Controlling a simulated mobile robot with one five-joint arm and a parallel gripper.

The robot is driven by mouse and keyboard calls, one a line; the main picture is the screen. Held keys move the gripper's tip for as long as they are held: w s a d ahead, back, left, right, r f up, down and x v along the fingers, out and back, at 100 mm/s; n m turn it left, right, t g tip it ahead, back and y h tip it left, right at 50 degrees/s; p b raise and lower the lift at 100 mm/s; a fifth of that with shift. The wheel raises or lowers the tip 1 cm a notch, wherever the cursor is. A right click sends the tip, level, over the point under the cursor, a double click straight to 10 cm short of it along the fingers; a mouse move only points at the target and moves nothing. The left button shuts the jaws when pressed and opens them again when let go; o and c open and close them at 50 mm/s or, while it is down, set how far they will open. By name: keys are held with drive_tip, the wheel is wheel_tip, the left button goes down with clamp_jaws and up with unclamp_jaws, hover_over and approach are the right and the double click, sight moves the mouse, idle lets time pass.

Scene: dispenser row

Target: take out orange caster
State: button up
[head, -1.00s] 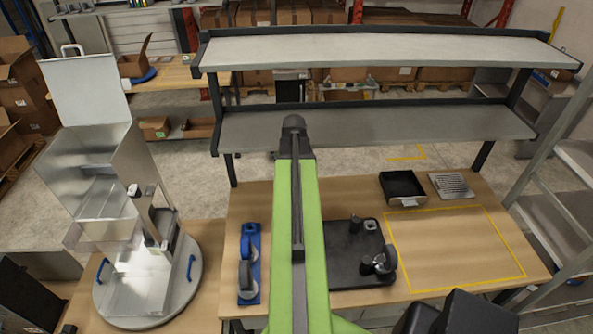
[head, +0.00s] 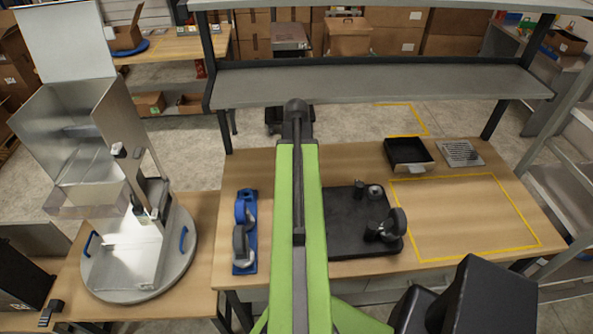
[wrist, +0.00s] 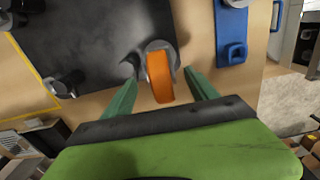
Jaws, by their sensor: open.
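The orange caster (wrist: 160,77) shows in the wrist view, its wheel pointing toward my gripper and its grey metal mount on the edge of a black plate (wrist: 90,40). My gripper (wrist: 159,68) is open, with one green finger on each side of the caster; a gap shows on both sides. In the head view my green arm reaches forward over the table and hides the orange caster. The black plate (head: 345,225) shows there just right of my arm, with a dark-wheeled caster (head: 393,225) at its right side.
A blue holder (head: 249,255) with blue and grey wheels stands left of my arm; its blue base (wrist: 232,30) shows in the wrist view. A black tray (head: 408,155) and a grey grate (head: 460,153) lie behind the yellow outlined free area (head: 465,220). A shelf (head: 380,85) spans the back.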

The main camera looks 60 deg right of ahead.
wheel_tip(320, 180, down, 5)
drive_tip(key=b, duration=0.3)
drive_tip(key=shift+r, duration=0.1)
drive_tip(key=shift+c, duration=0.5)
clamp_jaws()
drive_tip(key=shift+r, duration=0.15)
drive_tip(key=shift+r+p, duration=1.9)
drive_tip(key=shift+p, duration=0.1)
drive_tip(key=shift+r, duration=0.1)
